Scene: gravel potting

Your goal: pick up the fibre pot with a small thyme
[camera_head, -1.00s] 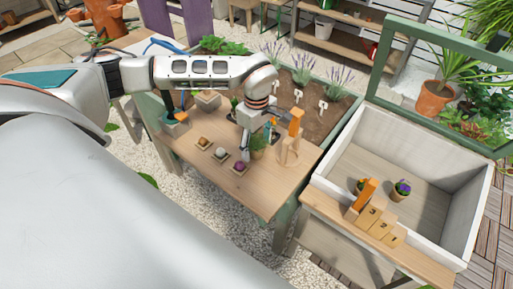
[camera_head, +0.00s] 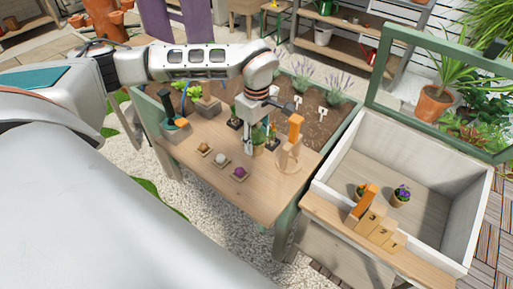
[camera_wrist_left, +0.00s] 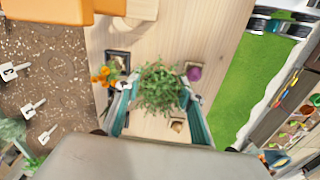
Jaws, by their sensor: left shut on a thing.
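The fibre pot with the small thyme (camera_head: 258,151) is on the wooden potting table (camera_head: 262,197), upright. My left gripper (camera_head: 258,143) points down over it and is shut on the pot. In the left wrist view the bushy green thyme (camera_wrist_left: 158,88) fills the space between the two teal fingers of the gripper (camera_wrist_left: 158,108). The foliage hides the pot itself there, and I cannot tell whether its base touches the table. My right gripper is not in view.
Small square trays with bulbs stand close by, one holding a purple bulb (camera_head: 240,173). An orange-topped wooden stand (camera_head: 294,132) is just right of the pot. A pale wooden crate (camera_head: 465,215) with two potted plants stands at the right. The table's front is clear.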

